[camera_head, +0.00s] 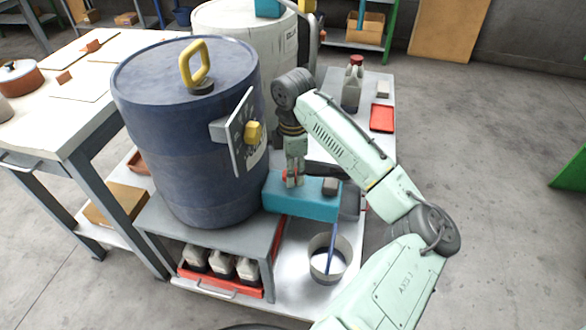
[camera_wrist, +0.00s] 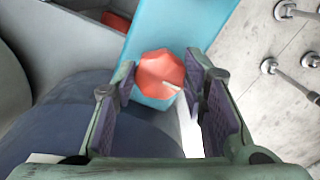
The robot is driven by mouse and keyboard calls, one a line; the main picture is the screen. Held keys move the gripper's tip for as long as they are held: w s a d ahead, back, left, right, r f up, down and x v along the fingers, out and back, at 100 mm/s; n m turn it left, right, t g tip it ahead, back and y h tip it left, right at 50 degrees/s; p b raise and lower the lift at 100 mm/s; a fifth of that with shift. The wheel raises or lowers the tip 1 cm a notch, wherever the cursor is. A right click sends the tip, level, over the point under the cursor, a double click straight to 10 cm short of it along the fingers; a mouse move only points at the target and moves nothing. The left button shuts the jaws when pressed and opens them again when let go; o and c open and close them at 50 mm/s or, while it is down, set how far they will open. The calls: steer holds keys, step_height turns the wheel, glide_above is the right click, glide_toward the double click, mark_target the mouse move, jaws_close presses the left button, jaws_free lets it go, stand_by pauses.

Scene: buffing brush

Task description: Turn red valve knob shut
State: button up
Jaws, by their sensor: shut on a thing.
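The red valve knob (camera_wrist: 160,76) is a faceted red knob with a pale pointer mark, on a light-blue box (camera_wrist: 185,28). In the wrist view it lies between the tips of my gripper (camera_wrist: 164,80), and the mark points to the lower right. In the head view, my gripper (camera_head: 292,180) points down at the light-blue box (camera_head: 300,205) beside the blue drum, shut on the knob. Only a bit of red shows there between the fingers, and the rest of the knob is hidden.
A blue drum (camera_head: 185,130) with a yellow handle and a side plate with a yellow knob (camera_head: 253,132) stands close left of my gripper. A bucket (camera_head: 330,262) with a blue stick stands in front.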

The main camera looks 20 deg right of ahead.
steer(key=shift+c, duration=1.3)
steer(key=shift+m+p, duration=0.3)
steer(key=m+p, duration=0.3)
steer(key=shift+s+a+r, duration=0.1)
steer(key=shift+r, duration=0.15)
steer(key=m+p, duration=0.4)
steer(key=p, duration=0.1)
steer(key=shift+s+r, duration=0.1)
steer(key=m+p, duration=0.2)
steer(key=p, duration=0.1)
steer(key=shift+a+m, duration=0.1)
steer(key=shift+m, duration=0.3)
steer(key=m+p, duration=0.2)
steer(key=m, duration=0.1)
steer(key=shift+f+m+p, duration=0.25)
steer(key=shift+m+p, duration=0.05)
steer(key=shift+p, duration=0.1)
steer(key=shift+f+m, duration=0.1)
steer(key=shift+m, duration=1.8)
